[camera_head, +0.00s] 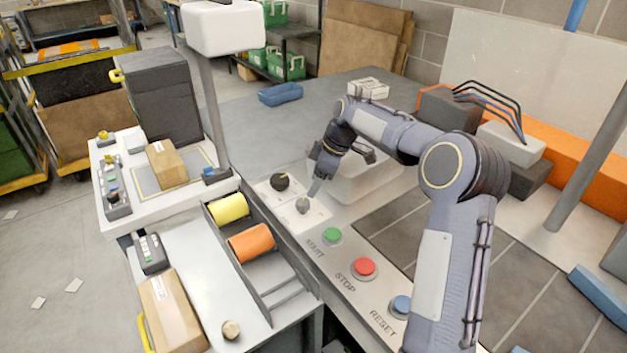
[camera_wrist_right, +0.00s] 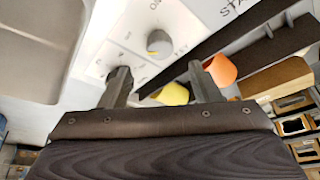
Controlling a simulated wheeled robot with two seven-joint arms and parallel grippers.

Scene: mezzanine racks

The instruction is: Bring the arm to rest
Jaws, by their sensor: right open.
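My right arm (camera_head: 450,175) comes in from the right of the head view and bends over the control panel. My right gripper (camera_head: 338,172) hangs by the panel's far end, its fingers spread and empty. In the right wrist view the gripper (camera_wrist_right: 158,75) shows two fingers apart with nothing between the tips. A round knob with a yellow mark (camera_wrist_right: 159,42) lies beyond them, and I cannot tell any contact. My left gripper is in neither view.
Green (camera_head: 332,236), red (camera_head: 364,268) and blue (camera_head: 400,306) buttons line the panel. A dark knob (camera_head: 280,182) is near the gripper. Yellow (camera_head: 229,208) and orange (camera_head: 251,243) rolls lie left. A grey post (camera_head: 590,165) stands right. The grey table behind is mostly clear.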

